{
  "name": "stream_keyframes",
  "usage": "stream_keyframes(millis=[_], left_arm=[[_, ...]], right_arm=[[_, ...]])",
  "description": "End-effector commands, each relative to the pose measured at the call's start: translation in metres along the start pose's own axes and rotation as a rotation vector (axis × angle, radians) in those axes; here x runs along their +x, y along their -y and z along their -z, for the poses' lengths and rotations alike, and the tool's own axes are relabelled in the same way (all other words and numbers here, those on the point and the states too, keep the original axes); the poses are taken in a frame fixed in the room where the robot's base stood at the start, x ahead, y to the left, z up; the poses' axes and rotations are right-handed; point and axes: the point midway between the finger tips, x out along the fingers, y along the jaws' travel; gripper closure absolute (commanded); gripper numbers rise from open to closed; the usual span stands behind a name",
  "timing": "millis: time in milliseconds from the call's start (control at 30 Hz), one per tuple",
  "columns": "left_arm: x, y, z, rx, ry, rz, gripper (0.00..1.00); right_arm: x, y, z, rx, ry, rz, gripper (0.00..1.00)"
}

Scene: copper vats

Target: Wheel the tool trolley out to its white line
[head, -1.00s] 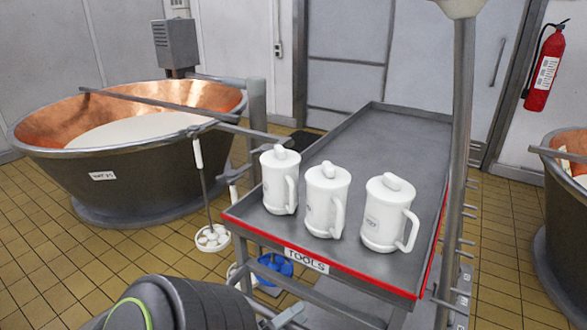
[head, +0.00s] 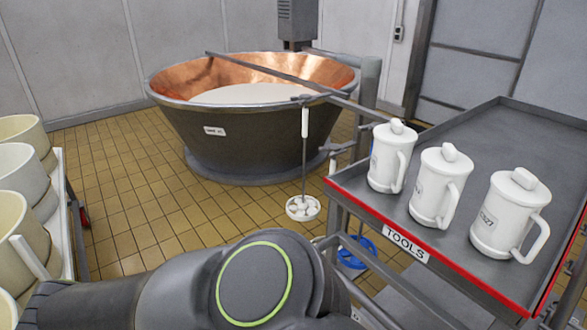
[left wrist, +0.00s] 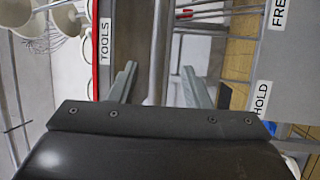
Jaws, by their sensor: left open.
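The tool trolley (head: 345,195) stands at the right of the head view, a grey tray top with a red front edge and a TOOLS label. Three white lidded jugs stand on it. In the left wrist view its red edge and label (left wrist: 104,40) show sideways at the left. My left gripper (left wrist: 158,66) is open, its two fingers pointing towards the trolley's underframe. A grey bar (left wrist: 161,40) appears between the fingers; I cannot tell whether they touch it. In the head view my left arm hides this gripper. My right gripper and the white line are not in view.
A copper-lined vat (head: 265,130) with white contents stands behind the trolley, with a ladle (head: 303,207) hanging beside it. Several cream tubs (head: 20,175) sit on a white rack (head: 62,215) at the left. Tiled floor (head: 120,180) lies open between rack and vat.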

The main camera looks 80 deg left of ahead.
Motion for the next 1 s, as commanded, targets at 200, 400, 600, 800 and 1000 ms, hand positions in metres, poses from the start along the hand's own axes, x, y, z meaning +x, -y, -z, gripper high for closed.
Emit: stream_keyframes(millis=[200,400,600,800,1000], left_arm=[[-0.034,-0.004,0.001,0.001,-0.004,0.001,0.57],[-0.046,-0.002,0.000,-0.001,-0.001,0.000,0.57],[-0.047,-0.001,0.000,-0.001,-0.001,-0.001,0.57],[-0.047,-0.001,0.000,-0.001,-0.001,0.000,0.57],[-0.047,-0.001,0.000,-0.001,0.000,0.000,0.57]], right_arm=[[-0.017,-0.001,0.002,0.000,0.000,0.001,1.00],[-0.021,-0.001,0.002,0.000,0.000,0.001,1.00],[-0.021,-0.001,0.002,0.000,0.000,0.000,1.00],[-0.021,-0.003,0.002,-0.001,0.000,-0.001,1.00],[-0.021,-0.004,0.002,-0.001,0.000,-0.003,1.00]])
